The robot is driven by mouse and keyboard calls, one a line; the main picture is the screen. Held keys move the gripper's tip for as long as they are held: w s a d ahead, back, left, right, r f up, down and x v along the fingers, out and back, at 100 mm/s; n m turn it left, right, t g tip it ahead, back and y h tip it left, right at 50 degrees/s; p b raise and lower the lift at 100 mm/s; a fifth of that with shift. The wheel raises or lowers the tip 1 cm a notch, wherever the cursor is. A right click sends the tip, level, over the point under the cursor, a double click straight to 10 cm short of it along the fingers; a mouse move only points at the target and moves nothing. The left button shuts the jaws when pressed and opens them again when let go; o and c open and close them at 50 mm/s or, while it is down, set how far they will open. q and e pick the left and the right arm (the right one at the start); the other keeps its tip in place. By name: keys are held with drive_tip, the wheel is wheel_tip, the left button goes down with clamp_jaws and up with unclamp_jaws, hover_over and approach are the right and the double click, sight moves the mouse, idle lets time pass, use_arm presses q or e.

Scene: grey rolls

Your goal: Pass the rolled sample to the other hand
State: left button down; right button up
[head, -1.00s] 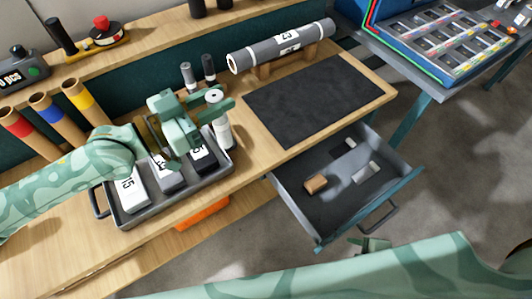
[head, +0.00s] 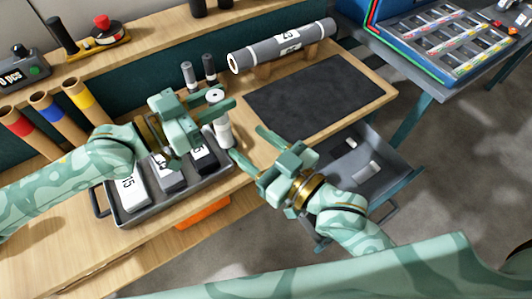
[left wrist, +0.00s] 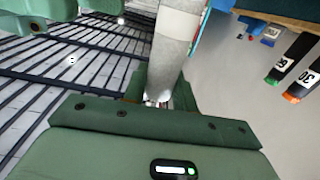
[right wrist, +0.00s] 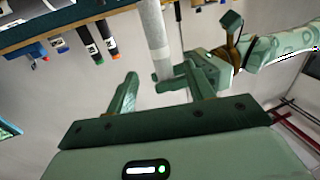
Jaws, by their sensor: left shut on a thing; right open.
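The roll also shows between the fingers in the left wrist view (left wrist: 174,45). My right gripper (head: 253,147) is open and empty, its fingers pointing at the roll from the lower right, a short gap away. In the right wrist view the roll (right wrist: 156,35) is seen ahead, between and beyond the open fingers.
A black mat (head: 320,100) and a large grey roll on a stand (head: 282,46) lie to the right. An open drawer (head: 385,160) juts out beneath my right arm.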

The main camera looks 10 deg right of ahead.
sight(227, 126)
drive_tip(key=x, duration=0.9)
drive_tip(key=shift+w+a+f, duration=0.1)
drive_tip(key=shift+a, duration=0.05)
drive_tip(key=c, duration=1)
use_arm(q)
drive_tip(key=c, duration=1)
unclamp_jaws()
drive_tip(key=shift+c, duration=0.2)
